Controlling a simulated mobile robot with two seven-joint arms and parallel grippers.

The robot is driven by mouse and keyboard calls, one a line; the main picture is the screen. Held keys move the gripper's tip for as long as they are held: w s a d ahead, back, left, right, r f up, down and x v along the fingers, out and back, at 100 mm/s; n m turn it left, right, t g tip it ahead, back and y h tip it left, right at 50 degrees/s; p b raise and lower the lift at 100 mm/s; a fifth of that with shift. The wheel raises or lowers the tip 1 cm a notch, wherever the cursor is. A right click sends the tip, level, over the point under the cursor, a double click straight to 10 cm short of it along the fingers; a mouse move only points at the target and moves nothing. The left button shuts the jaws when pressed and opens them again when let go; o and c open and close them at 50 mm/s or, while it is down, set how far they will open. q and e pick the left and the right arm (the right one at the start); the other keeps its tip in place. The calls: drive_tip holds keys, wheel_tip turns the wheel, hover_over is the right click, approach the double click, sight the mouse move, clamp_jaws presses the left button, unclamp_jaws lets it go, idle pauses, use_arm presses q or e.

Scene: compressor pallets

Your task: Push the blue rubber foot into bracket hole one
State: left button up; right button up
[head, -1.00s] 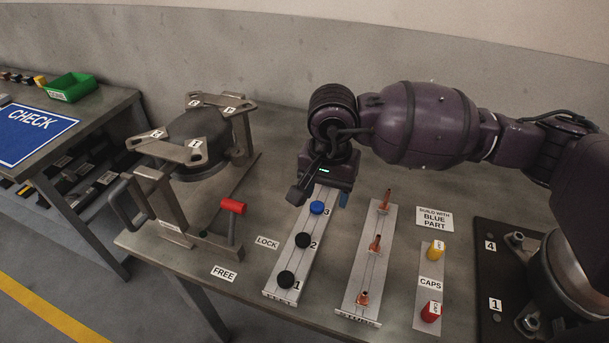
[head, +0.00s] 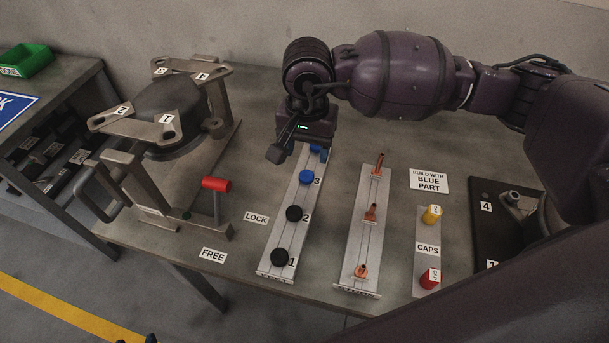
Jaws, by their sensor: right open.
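A blue rubber foot (head: 305,177) stands at mark 3 on the light foot strip (head: 277,229). A second blue foot (head: 316,149) shows partly behind it, near my gripper. Two black feet stand at marks 2 (head: 294,213) and 1 (head: 280,256). My right gripper (head: 299,153) is open over the far end of the strip, its fingers pointing down; their tips are partly hidden. The bracket plate with label 1 (head: 146,131) is on the metal stand at left, around a dark round body (head: 168,103). My left gripper is not in view.
A red-handled lever (head: 216,184) stands near the LOCK label (head: 256,217), with FREE (head: 214,255) in front. A strip of copper-coloured parts (head: 355,253) and a caps strip (head: 427,263) lie at right. My own arm covers the lower right.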

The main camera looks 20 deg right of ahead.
sight(307, 175)
wheel_tip(307, 175, down, 6)
drive_tip(key=shift+r+b, duration=0.2)
drive_tip(key=shift+b, duration=0.9)
drive_tip(key=shift+f+b, duration=0.4)
drive_tip(key=shift+f, duration=0.3)
drive_tip(key=shift+c, duration=0.4)
clamp_jaws()
drive_tip(key=shift+r, duration=0.2)
